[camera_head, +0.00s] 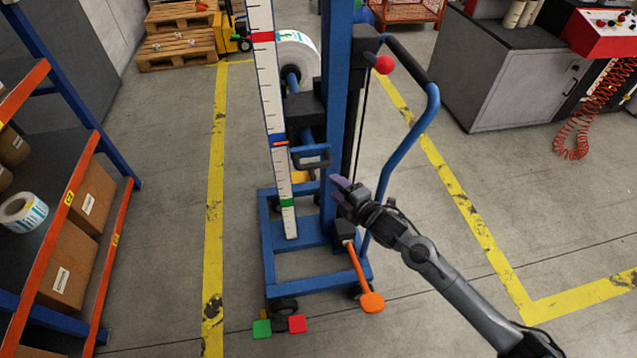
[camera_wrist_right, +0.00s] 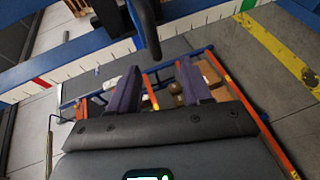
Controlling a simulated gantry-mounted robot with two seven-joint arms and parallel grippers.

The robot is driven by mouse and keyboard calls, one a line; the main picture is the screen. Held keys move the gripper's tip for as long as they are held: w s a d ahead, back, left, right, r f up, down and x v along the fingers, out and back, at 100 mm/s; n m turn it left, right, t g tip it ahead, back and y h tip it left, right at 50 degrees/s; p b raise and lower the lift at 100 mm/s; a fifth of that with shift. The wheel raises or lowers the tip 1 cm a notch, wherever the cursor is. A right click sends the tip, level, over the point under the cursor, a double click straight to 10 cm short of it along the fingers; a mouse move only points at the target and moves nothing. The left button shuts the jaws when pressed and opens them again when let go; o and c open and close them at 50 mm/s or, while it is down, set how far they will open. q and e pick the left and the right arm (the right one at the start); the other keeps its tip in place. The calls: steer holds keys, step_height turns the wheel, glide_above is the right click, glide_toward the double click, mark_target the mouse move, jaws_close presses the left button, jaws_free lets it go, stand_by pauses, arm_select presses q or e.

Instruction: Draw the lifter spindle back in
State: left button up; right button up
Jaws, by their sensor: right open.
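The blue lifter (camera_head: 337,90) stands upright on its wheeled frame in the middle of the head view. A blue spindle (camera_head: 292,78) shows at the white label roll (camera_head: 299,50), partly hidden behind the white scale and a black block. In the right wrist view, a dark curved bar (camera_wrist_right: 146,32) lies beyond the open fingers (camera_wrist_right: 157,76). My left gripper is not in view.
A red knob (camera_head: 385,64) and blue push bar (camera_head: 420,125) are right of the mast. An orange pedal (camera_head: 372,302), a green pedal (camera_head: 262,328) and a red pedal (camera_head: 297,323) sit low in front. A shelf (camera_head: 92,180) stands left; the floor between is clear.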

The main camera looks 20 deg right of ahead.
mark_target(317, 167)
steer(key=shift+t, duration=0.4)
steer(key=b+x, duration=0.2)
steer(key=x, duration=0.1)
steer(key=b+x, duration=0.2)
steer(key=x, duration=0.2)
steer(key=b+x, duration=0.2)
steer(key=x, duration=0.2)
steer(key=shift+w+d+r, duration=0.1)
steer(key=shift+w+d, duration=0.2)
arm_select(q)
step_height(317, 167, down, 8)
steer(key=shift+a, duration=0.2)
arm_select(e)
steer(key=shift+w+a, duration=0.2)
steer(key=shift+w, duration=0.35)
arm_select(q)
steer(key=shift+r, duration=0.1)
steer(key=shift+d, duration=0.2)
arm_select(e)
jaws_close()
